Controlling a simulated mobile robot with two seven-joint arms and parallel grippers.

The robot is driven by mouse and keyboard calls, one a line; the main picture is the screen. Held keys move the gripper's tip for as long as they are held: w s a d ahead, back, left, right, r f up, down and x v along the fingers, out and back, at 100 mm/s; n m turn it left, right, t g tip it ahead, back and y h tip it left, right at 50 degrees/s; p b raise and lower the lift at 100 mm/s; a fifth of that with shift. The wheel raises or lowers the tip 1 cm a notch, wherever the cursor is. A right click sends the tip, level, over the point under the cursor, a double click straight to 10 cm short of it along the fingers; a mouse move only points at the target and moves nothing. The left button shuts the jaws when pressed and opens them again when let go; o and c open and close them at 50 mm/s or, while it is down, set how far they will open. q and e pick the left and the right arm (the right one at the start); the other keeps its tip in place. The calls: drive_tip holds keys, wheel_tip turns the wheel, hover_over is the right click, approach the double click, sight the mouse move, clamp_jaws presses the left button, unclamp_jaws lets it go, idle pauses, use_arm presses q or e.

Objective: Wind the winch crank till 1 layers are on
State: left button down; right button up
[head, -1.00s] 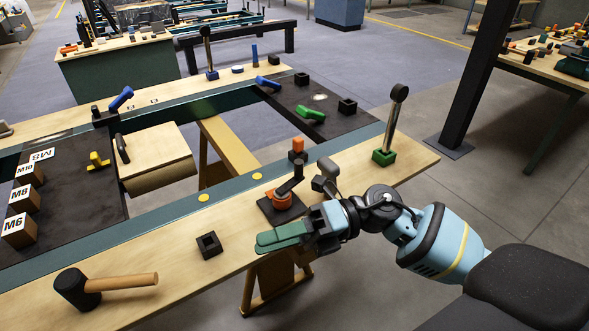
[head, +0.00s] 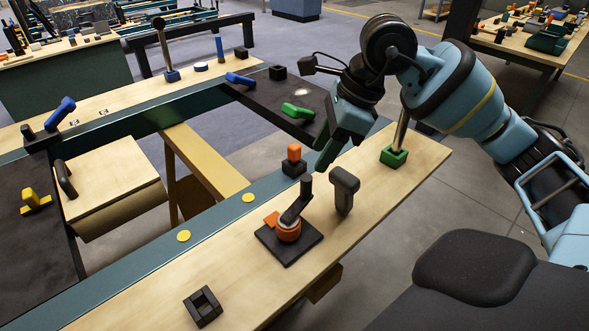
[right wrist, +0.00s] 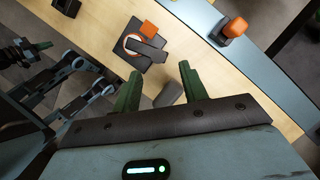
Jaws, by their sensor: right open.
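The winch (head: 288,231) is an orange drum on a square black plate on the near wooden bench top. Its black crank arm (head: 297,208) slants up to an upright black grip (head: 306,184). The winch also shows in the right wrist view (right wrist: 134,42), ahead of the fingers. My right gripper (head: 325,160) is above and beyond the winch, pointing down, apart from the crank. In the right wrist view its two green fingers (right wrist: 160,85) are spread with nothing clasped. Dark jointed parts at that view's left edge may be my left arm; its jaws are unclear.
A black T-shaped handle (head: 344,188) stands right of the winch. An orange-topped black block (head: 293,160) sits behind it. A green-based lever (head: 394,157) stands at right. A hollow black block (head: 203,306) lies at the front. Bench wood left of the winch is clear.

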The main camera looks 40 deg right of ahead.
sight(308, 178)
drive_tip(key=x, duration=0.8)
drive_tip(key=shift+s, duration=0.15)
use_arm(q)
drive_tip(key=shift+s+f, duration=0.3)
drive_tip(key=shift+s, duration=0.15)
drive_tip(key=shift+s, duration=0.1)
drive_tip(key=shift+s+f, duration=0.15)
use_arm(e)
drive_tip(key=shift+r, duration=0.1)
clamp_jaws()
